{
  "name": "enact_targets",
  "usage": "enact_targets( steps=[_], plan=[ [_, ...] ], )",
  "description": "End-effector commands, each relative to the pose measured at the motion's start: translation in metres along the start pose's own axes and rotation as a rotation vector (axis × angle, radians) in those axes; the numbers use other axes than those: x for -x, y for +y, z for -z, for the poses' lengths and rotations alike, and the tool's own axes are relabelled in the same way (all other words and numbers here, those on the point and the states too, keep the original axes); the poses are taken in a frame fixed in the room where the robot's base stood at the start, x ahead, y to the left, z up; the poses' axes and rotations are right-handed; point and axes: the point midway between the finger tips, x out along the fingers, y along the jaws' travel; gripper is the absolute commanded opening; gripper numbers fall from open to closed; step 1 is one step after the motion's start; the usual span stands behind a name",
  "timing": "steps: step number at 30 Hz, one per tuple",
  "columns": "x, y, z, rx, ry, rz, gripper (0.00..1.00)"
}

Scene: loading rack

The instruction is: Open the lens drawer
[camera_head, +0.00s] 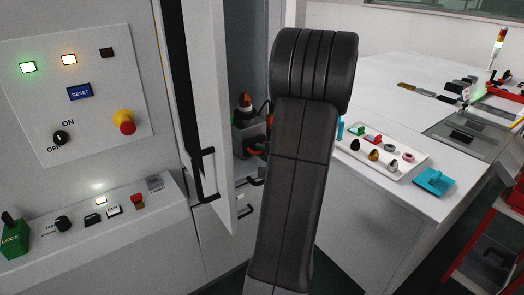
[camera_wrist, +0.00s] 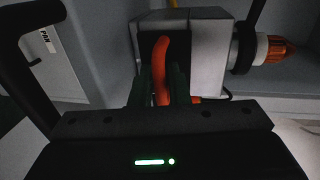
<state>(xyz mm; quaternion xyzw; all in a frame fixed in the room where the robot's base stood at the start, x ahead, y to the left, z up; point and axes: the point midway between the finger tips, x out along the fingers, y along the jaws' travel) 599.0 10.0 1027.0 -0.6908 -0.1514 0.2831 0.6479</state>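In the wrist view an orange-red curved handle (camera_wrist: 162,70) stands on the front of a grey box-shaped unit (camera_wrist: 205,50). My gripper (camera_wrist: 165,88) has its dark fingers on either side of this handle, but I cannot tell whether they press on it. The unit (camera_head: 247,136) also shows in the head view, inside a cabinet with its door (camera_head: 208,110) open. My arm hides most of my gripper there. A drawer front with a dark handle (camera_head: 245,210) shows low in the cabinet. No label tells me which part is the lens drawer.
A control panel (camera_head: 75,85) is at left. A white counter (camera_head: 385,75) with a tray (camera_head: 420,156) is at right.

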Motion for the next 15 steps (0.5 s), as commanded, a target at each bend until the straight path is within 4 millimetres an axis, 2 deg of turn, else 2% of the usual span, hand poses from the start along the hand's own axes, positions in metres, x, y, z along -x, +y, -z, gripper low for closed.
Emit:
enact_targets(
  steps=[6, 9, 15],
  plan=[
    [-0.0001, 0.0002, 0.0, 0.0, 0.0, 0.0, 0.15],
    [0.0, 0.0002, 0.0, 0.0, 0.0, 0.0, 0.0],
    [0.0005, 0.0005, 0.0, 0.0, 0.0, 0.0, 0.0]
  ],
)
